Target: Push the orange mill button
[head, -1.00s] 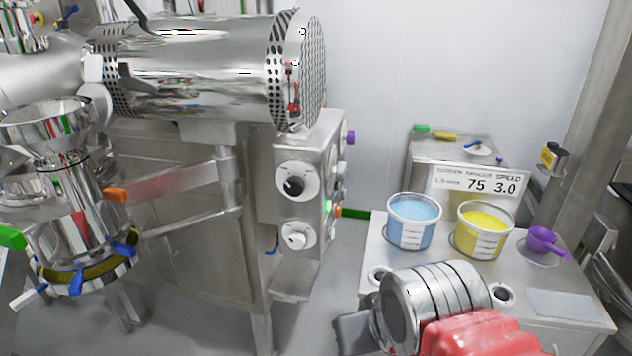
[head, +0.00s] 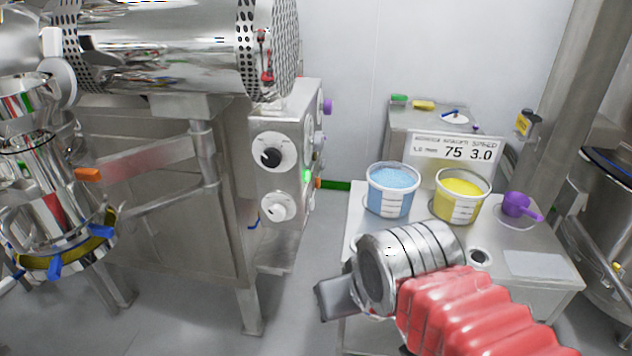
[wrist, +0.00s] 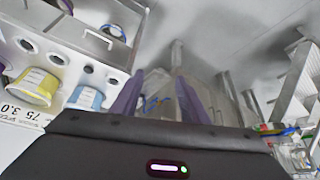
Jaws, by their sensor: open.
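A small orange button (head: 318,183) shows edge-on at the right side of the steel control box (head: 275,157), beside a green light (head: 306,175). It is small, and its face is turned away from the head view. My gripper (head: 335,298) is only partly seen in the head view as a dark grey piece, lower and nearer than the control box and apart from it. In the wrist view my gripper (wrist: 160,88) has two purple fingers spread apart with nothing between them. I cannot make out the orange button in the wrist view.
A steel table (head: 535,265) on the right holds a blue-filled tub (head: 392,190), a yellow-filled tub (head: 460,197) and a purple scoop (head: 517,205). An orange handle (head: 87,174) is on the machine at left. Open floor (head: 300,270) lies between machine and table.

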